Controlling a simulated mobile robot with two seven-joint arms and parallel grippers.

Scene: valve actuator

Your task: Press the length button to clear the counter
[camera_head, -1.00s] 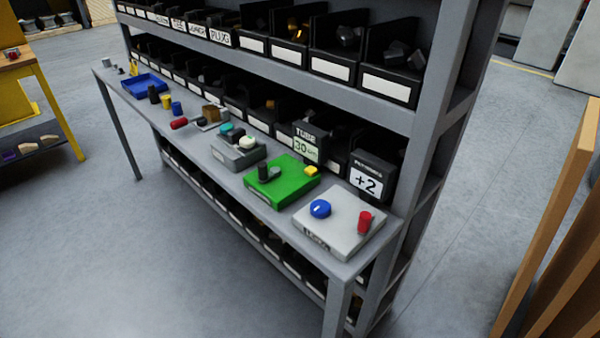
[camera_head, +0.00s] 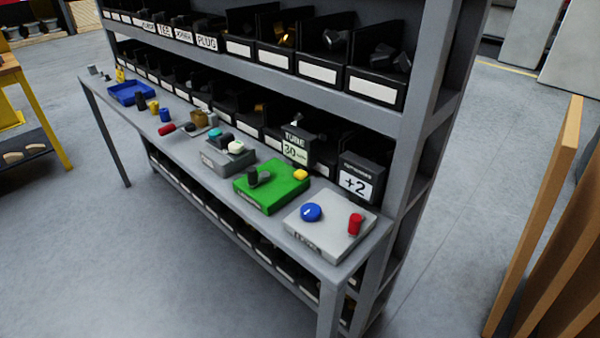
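A grey button box (camera_head: 222,163) stands mid-bench with a teal button (camera_head: 213,133), a white button (camera_head: 236,147) and a dark one. Behind it a black display (camera_head: 295,148) reads "TUBE" and "30". A green box (camera_head: 270,188) to its right has a dark lever or knob (camera_head: 258,178) and a yellow button (camera_head: 300,175). A light grey box (camera_head: 328,225) at the right end has a blue knob (camera_head: 312,212) and a red upright handle (camera_head: 355,223). A display behind it reads "+2" (camera_head: 356,186). The button labels are too small to read. Neither gripper is in view.
The grey bench (camera_head: 190,150) belongs to a shelf rack with black bins (camera_head: 375,80) behind it. A blue tray (camera_head: 130,92) and small coloured parts lie toward the far left end. Wooden boards (camera_head: 545,215) stand at right. The floor in front is clear.

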